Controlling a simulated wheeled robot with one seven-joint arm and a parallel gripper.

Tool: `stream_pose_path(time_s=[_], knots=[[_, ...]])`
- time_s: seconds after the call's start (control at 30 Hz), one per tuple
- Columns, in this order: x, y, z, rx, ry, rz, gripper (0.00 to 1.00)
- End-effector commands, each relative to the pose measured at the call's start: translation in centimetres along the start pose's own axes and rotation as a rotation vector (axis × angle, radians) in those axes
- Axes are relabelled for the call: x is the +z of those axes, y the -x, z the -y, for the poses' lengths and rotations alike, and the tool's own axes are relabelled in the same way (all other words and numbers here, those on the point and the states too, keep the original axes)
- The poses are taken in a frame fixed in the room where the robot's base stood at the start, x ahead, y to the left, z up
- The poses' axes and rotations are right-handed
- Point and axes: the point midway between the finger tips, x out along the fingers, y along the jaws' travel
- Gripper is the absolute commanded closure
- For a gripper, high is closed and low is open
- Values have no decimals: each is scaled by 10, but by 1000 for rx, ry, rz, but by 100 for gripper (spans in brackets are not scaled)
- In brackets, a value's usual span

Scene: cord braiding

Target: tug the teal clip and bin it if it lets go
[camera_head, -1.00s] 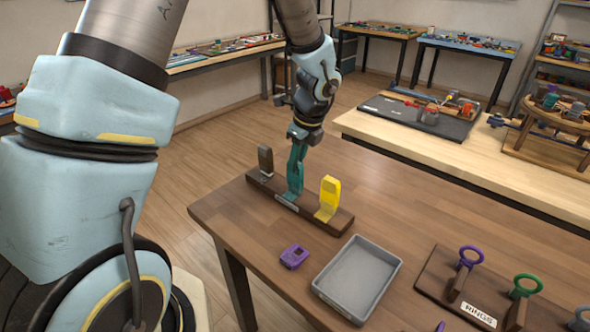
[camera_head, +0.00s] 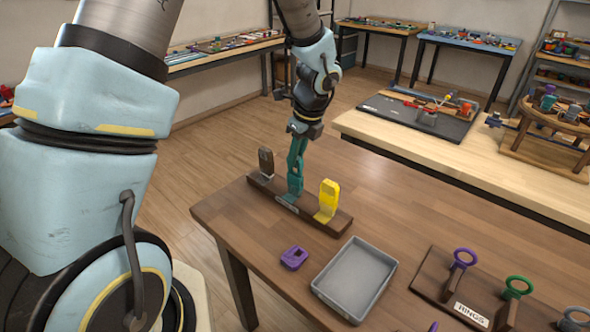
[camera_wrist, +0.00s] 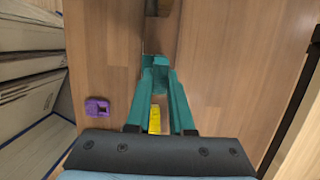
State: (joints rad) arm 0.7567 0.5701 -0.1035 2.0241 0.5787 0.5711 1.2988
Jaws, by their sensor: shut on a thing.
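The teal clip (camera_head: 294,186) stands on the dark wooden board between a dark clip and a yellow clip. Its foot appears to be on the board. My gripper (camera_head: 297,166) comes down from above and is shut on its upper part. The fingers are teal as well, so the border between fingers and clip is hard to see. In the wrist view, the fingers run together onto the teal clip (camera_wrist: 155,68). The grey bin (camera_head: 354,278) is an empty, shallow tray at the table's front.
The yellow clip (camera_head: 328,199) and the dark clip (camera_head: 266,163) stand close on either side. A purple clip (camera_head: 294,258) lies on the table left of the bin. A rings board (camera_head: 440,290) with upright rings stands to the right.

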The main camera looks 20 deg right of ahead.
Motion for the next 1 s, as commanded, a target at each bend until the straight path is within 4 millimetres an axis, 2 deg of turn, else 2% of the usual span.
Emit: stream_pose_path(time_s=[0.7,1.0], knots=[[7,29,0,0,0,0,100],[8,30,0,0,0,0,100]])
